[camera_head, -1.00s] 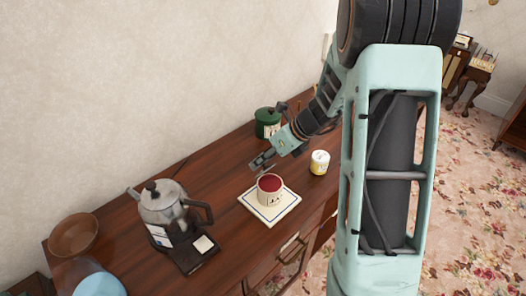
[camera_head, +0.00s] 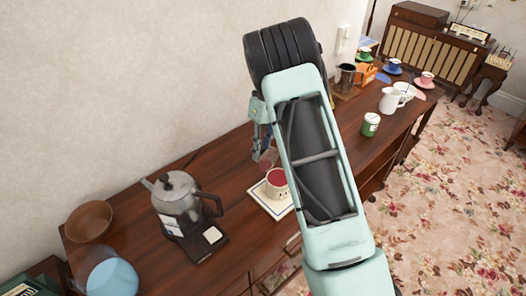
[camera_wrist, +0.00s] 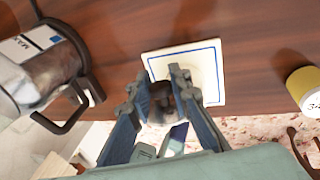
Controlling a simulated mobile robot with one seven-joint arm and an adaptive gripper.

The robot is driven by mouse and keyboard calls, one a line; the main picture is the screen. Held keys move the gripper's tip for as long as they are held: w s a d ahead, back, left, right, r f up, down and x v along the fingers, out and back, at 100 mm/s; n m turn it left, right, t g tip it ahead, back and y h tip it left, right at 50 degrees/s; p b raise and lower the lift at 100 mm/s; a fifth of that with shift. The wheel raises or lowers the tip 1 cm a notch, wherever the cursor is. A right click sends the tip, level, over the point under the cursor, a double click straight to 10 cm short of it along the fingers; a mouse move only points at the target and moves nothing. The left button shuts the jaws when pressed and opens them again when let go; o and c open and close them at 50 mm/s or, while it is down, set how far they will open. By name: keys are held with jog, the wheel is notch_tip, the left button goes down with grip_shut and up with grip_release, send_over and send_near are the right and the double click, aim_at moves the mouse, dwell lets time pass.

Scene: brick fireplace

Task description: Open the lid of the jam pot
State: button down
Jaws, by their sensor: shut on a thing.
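The jam pot (camera_head: 277,183) is a cream pot with a red top surface inside its pale rim. It stands upright on a white tile with a blue border (camera_head: 262,199); the tile also shows in the wrist view (camera_wrist: 214,89), where the pot is not clear. My gripper (camera_head: 264,152) points down just behind the pot in the head view, largely shaded. In the wrist view my gripper (camera_wrist: 180,85) is shut on a small dark brown thing (camera_wrist: 160,100). I cannot tell for sure whether this is the pot's lid.
A metal kettle (camera_head: 176,193) on a dark base stands left of the tile. A brown bowl (camera_head: 89,221) and a light blue bowl (camera_head: 112,278) are farther left. A yellow jar (camera_wrist: 306,88) is right of the tile. Cups and a white jug (camera_head: 390,101) stand at the far right.

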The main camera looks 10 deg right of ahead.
jog(key=shift+a+f+g, duration=0.1)
jog(key=shift+f+g, duration=0.05)
jog(key=shift+g, duration=0.15)
dwell(0.4)
jog(key=c, duration=1.7)
grip_release()
jog(key=shift+w, duration=0.1)
jog(key=shift+c, duration=0.2)
jog(key=v, duration=1.2)
jog(key=shift+a, duration=0.2)
